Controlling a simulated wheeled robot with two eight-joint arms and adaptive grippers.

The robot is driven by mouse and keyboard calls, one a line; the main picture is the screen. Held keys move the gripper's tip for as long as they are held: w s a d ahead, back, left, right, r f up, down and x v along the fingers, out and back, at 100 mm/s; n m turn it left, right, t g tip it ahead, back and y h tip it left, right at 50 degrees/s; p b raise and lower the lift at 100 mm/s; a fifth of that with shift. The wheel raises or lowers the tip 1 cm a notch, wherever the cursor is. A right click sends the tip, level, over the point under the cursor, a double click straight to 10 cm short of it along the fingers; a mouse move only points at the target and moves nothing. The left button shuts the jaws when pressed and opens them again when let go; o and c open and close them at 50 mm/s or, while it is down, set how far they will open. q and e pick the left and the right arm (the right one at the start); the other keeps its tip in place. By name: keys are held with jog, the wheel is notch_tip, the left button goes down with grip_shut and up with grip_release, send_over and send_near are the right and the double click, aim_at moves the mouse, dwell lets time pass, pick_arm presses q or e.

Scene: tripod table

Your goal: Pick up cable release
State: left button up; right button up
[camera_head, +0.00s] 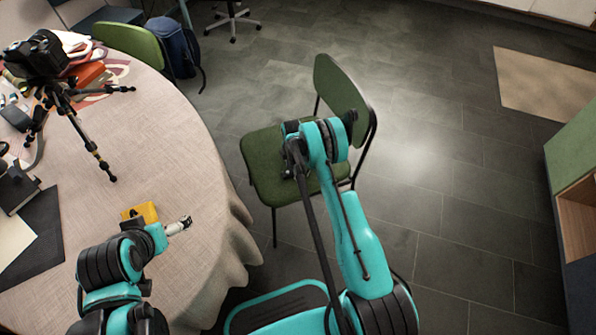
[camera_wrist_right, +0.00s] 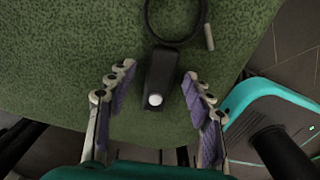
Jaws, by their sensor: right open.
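The cable release (camera_wrist_right: 160,78) shows in the right wrist view as a black handle with a white button, lying on the green chair seat (camera_wrist_right: 60,60). Its thin black cable loops above the handle and ends in a light metal tip. My right gripper (camera_wrist_right: 159,72) is open, with one finger on each side of the handle and gaps between. In the head view my right arm hides the cable release on the chair (camera_head: 262,165). My left gripper (camera_head: 180,226) shows small over the table; its jaws are too small to read.
The round table (camera_head: 150,130) on the left bears a camera on a tripod (camera_head: 75,120), a yellow object (camera_head: 146,212) and several other items. The chair's backrest (camera_head: 340,95) stands close beside my right arm. A cabinet (camera_head: 575,190) is at far right; the floor between is clear.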

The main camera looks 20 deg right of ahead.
grip_shut()
jog(key=shift+r, duration=0.1)
